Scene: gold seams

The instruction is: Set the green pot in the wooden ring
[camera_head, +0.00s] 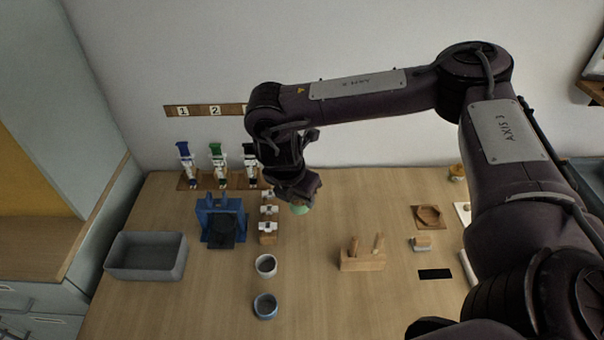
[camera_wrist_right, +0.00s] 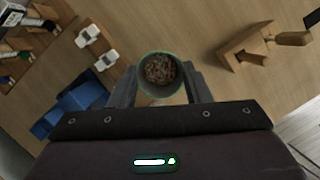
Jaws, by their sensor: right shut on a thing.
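The green pot (camera_head: 300,209) hangs below my right gripper (camera_head: 299,194), above the table and right of the small wooden block row. In the right wrist view the pot (camera_wrist_right: 160,56) has a green rim and brown grains inside, and sits between the two fingers of my right gripper (camera_wrist_right: 162,86), which are shut on it. A raised, angular wooden rim on a square wooden base, which looks like the wooden ring (camera_head: 428,214), lies at the right of the table, apart from the pot. My left gripper is not in view.
A wooden block with upright pegs (camera_head: 362,255) stands between pot and ring. The front middle is clear.

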